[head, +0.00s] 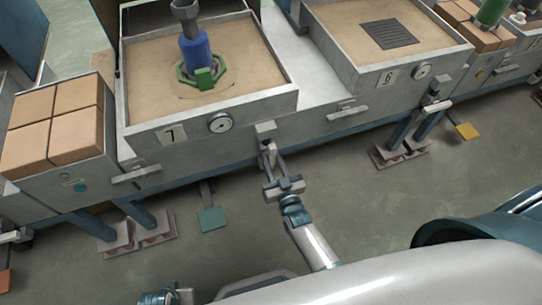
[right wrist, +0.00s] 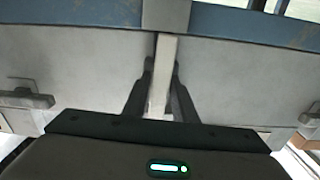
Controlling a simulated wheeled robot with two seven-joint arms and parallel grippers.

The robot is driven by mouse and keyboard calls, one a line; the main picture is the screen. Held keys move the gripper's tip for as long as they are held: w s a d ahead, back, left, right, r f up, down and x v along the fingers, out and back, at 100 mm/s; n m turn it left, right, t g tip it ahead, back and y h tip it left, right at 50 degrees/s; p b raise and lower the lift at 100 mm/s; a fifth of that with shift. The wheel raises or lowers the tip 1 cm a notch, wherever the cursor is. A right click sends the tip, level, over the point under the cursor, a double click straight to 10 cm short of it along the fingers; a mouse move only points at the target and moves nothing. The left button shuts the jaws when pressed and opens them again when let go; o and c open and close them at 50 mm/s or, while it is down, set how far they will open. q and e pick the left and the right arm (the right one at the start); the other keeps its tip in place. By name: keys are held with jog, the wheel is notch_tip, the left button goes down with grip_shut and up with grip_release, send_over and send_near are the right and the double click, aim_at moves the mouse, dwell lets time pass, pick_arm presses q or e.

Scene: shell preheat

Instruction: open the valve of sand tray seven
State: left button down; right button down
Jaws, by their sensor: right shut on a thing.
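Sand tray seven (head: 288,97), marked with a "7" plate (head: 171,135), stands at upper left in the head view, filled with sand. A small valve box (head: 265,129) sits on the front wall near its right corner, with a pale lever below it. My right gripper (head: 269,157) is shut on this lever; its fingers partly cover it. In the right wrist view the pale lever (right wrist: 161,75) runs down between the two dark fingers of the gripper (right wrist: 161,90). My left gripper is not in view.
A blue tool with a green frame (head: 197,62) stands in tray seven's sand. A round gauge (head: 220,123) is on its front. Tray six (head: 440,62) is to the right, bricks (head: 52,123) to the left. Pedals (head: 213,219) and feet stand on the floor below.

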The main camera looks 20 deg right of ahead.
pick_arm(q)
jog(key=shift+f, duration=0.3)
pick_arm(e)
jog(key=shift+f+n, duration=0.1)
jog(key=shift+n, duration=0.3)
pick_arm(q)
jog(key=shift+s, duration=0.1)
pick_arm(e)
jog(key=c, duration=1.6)
grip_release()
jog(key=shift+s, duration=0.1)
